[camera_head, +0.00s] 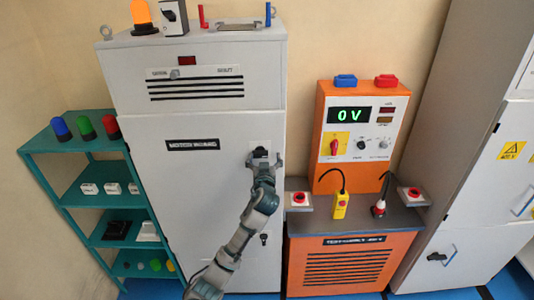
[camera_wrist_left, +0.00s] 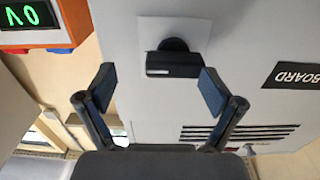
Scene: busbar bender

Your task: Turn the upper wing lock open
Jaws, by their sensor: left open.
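The upper wing lock (camera_wrist_left: 173,66) is a black knob with a bar-shaped wing on a pale square plate (camera_wrist_left: 196,30) on the grey cabinet door. In the left wrist view its wing lies across the picture, just beyond and between my fingertips. My left gripper (camera_wrist_left: 158,88) is open, with one finger to each side of the lock and no visible contact. In the head view my left gripper (camera_head: 264,160) is in front of the lock and hides part of it. The lower wing lock (camera_head: 264,238) is farther down the same door. My right gripper is not in view.
The grey cabinet (camera_head: 205,200) has a dark nameplate (camera_head: 193,145) left of the lock. The orange test bench (camera_head: 345,262), with a 0 V display (camera_head: 349,115), stands to the right. A teal shelf (camera_head: 90,198) with small items stands to the left.

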